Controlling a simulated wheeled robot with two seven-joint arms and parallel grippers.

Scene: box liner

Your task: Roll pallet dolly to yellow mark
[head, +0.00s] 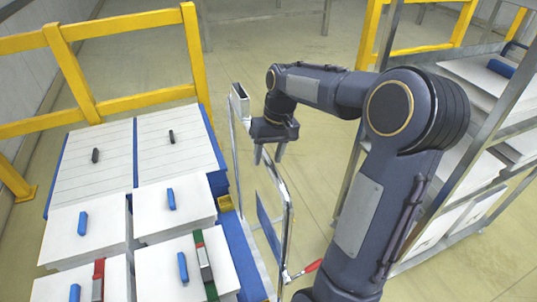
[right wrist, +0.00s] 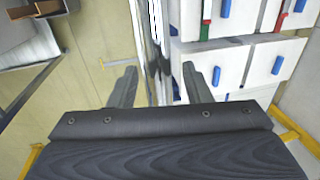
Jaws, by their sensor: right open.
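The pallet dolly shows its upright metal handle frame (head: 289,215) and blue deck (head: 243,258) right of the white boxes in the head view. A lever with a red grip (head: 308,268) sticks out low on the frame. My right gripper (head: 268,158) is open and empty beside the top of the frame. In the right wrist view the metal frame (right wrist: 158,45) runs between the open fingertips (right wrist: 160,82); I cannot tell whether it is inside the jaws. My left gripper is not in view.
White boxes (head: 82,228) with blue, black, red and green handles stand at the left. Yellow railings (head: 75,75) stand behind them. A metal shelf rack (head: 480,130) with white boxes stands at the right. Bare floor (head: 285,75) lies between.

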